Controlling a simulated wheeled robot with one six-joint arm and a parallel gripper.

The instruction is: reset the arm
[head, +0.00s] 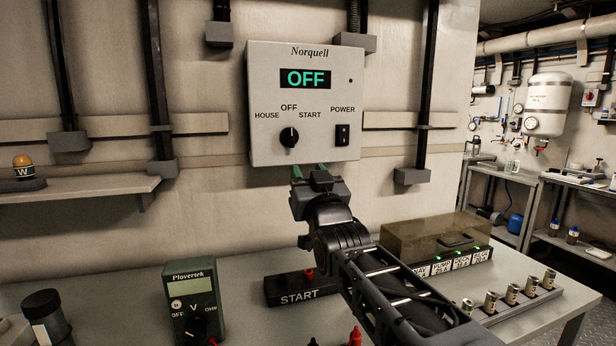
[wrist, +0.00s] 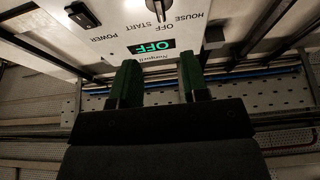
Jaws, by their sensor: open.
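My gripper (head: 311,170) is raised in front of the wall, just below the lower edge of the white Norquell control box (head: 265,90) in the head view. Its two green fingers stand apart with nothing between them. The wrist view shows the same open fingers (wrist: 157,85) with the box (wrist: 150,18) beyond them, upside down. The box display (head: 305,78) reads OFF in green. Its black knob (head: 289,138) points up toward OFF. A black power switch (head: 342,135) sits at its right. My arm reaches up from the lower right over the bench.
The bench (head: 240,285) holds a Plovertek meter (head: 193,300), a START box (head: 285,290) with a red button, a smoky-covered case (head: 420,238) and a rack of several small cylinders (head: 512,295). A shelf (head: 80,188) with an amber lamp (head: 23,168) is at left.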

